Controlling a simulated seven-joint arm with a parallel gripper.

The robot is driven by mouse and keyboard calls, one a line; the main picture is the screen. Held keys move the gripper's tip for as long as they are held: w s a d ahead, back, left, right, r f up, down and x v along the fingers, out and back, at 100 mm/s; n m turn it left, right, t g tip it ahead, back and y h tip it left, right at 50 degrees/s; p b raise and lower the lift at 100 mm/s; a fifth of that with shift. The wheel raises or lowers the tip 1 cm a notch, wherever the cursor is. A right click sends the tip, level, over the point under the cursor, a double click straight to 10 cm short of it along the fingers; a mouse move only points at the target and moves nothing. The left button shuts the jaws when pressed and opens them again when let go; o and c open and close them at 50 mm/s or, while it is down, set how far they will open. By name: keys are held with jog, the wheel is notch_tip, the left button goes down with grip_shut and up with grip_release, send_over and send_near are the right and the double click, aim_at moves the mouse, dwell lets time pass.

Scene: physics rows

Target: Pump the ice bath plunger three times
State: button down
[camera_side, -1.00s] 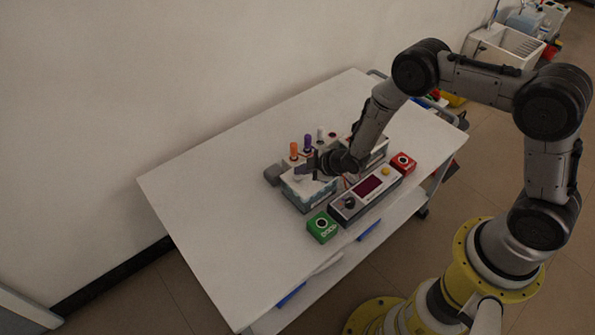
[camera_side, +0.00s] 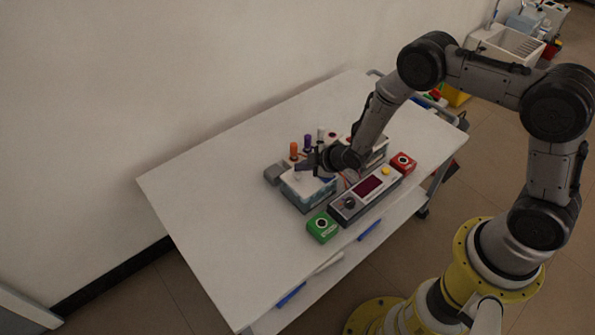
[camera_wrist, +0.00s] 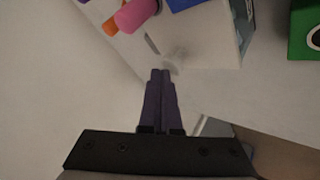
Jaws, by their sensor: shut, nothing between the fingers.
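The ice bath (camera_side: 309,193) is a small box with mottled blue-white sides and a pale top, standing mid-table. My gripper (camera_side: 306,167) is just above its top in the side view, and my wrist hides part of it. In the wrist view my gripper (camera_wrist: 161,72) has its two dark purple fingers pressed together, with nothing between them. A pale, blurred round shape (camera_wrist: 174,62) lies just beyond the fingertips; it may be the plunger, but I cannot tell whether the fingers touch it.
Orange (camera_side: 294,151) and purple (camera_side: 308,142) capped items stand behind the bath. A grey control box (camera_side: 364,193) with a dark red display is in front, between a green button box (camera_side: 322,227) and a red one (camera_side: 402,163). The white table's (camera_side: 225,215) left side is clear.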

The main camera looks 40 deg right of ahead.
aim_at(301, 173)
jog(key=shift+r, duration=0.65)
jog(key=shift+r, duration=0.1)
jog(key=shift+r, duration=2.4)
